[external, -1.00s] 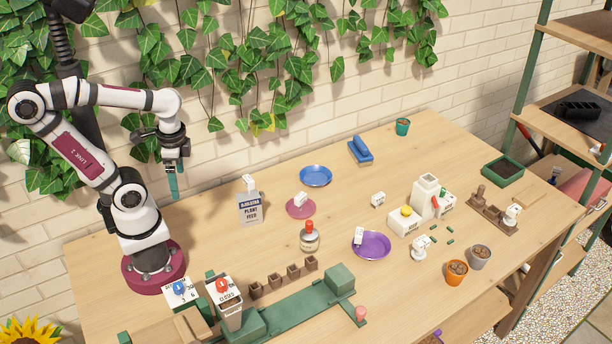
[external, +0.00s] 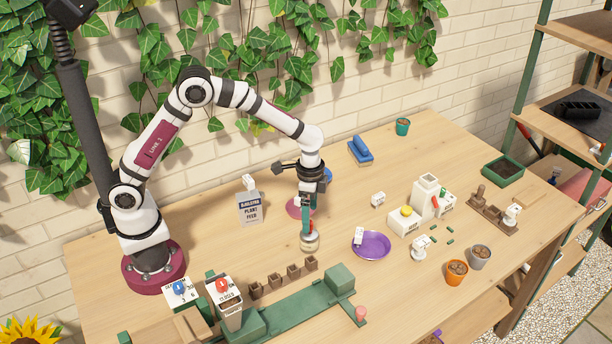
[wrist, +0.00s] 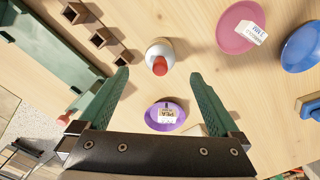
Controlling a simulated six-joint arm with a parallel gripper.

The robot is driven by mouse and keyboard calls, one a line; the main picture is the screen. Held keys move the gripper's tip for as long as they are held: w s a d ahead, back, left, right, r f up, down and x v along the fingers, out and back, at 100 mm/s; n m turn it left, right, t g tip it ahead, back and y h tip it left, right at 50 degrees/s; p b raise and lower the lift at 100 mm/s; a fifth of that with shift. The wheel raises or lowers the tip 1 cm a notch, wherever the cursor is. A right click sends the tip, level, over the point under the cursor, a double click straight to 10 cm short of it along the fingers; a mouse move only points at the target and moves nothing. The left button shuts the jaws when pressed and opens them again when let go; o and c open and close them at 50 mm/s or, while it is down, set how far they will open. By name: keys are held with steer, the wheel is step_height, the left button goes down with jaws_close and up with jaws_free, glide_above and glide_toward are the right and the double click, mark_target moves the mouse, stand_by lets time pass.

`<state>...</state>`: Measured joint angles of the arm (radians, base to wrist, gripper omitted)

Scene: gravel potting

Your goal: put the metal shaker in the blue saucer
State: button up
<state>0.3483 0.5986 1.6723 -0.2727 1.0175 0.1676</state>
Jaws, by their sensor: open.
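The metal shaker (external: 310,243), a short round body with a red top, stands upright on the table. In the wrist view the shaker (wrist: 158,48) shows from above, just beyond the fingertips and roughly centred between them. My gripper (external: 307,230) is open, its green fingers pointing down at the shaker's top; in the wrist view the gripper (wrist: 160,77) holds nothing. The blue saucer (external: 328,174) is mostly hidden behind my gripper in the external view. In the wrist view the blue saucer (wrist: 303,45) is at the right edge and looks empty.
A pink saucer (wrist: 232,40) with a white packet lies between shaker and blue saucer. A purple saucer (external: 371,246) with a label is to the right. A plant feed box (external: 249,208) stands left, small brown pots (external: 293,271) in front, a blue brush (external: 360,152) behind.

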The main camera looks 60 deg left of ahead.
mark_target(309, 235)
step_height(309, 235, down, 7)
steer(key=shift+s+f, duration=0.1)
steer(key=shift+f, duration=0.1)
steer(key=shift+r, duration=0.1)
jaws_close()
stand_by(0.4)
